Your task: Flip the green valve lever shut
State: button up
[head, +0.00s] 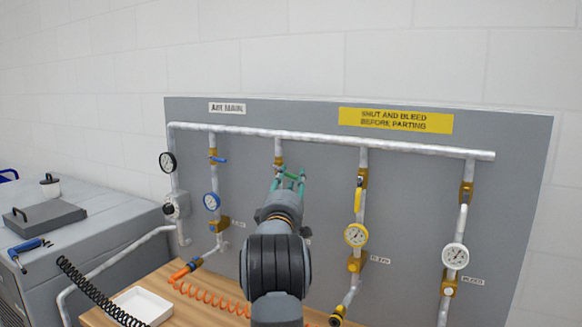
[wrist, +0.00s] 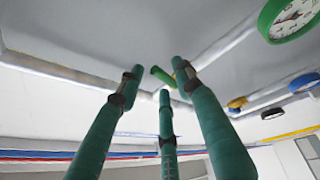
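The green valve lever (wrist: 161,75) shows in the wrist view as a short green bar between and beyond my fingertips. Its brass valve (head: 278,161) sits on the second-from-left upper branch of the pipe panel in the head view. My gripper (head: 288,179) is raised in front of this branch. Its green fingers overlap the lever there and are hard to tell from it. In the wrist view my gripper (wrist: 155,80) has its three fingers spread apart, with nothing clearly held. I cannot tell whether a finger touches the lever. A green-rimmed gauge (wrist: 293,17) is at upper right.
Neighbouring branches carry a blue lever (head: 219,160), a yellow lever (head: 358,199) and a white lever (head: 462,218), with gauges below. A white tray (head: 143,306) and an orange coiled hose (head: 210,298) lie on the wooden bench. Space before the panel is mostly open.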

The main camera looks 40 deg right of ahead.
jog(key=shift+p+x, duration=0.3)
jog(key=shift+x, duration=0.65)
jog(key=shift+c, duration=1.3)
grip_shut()
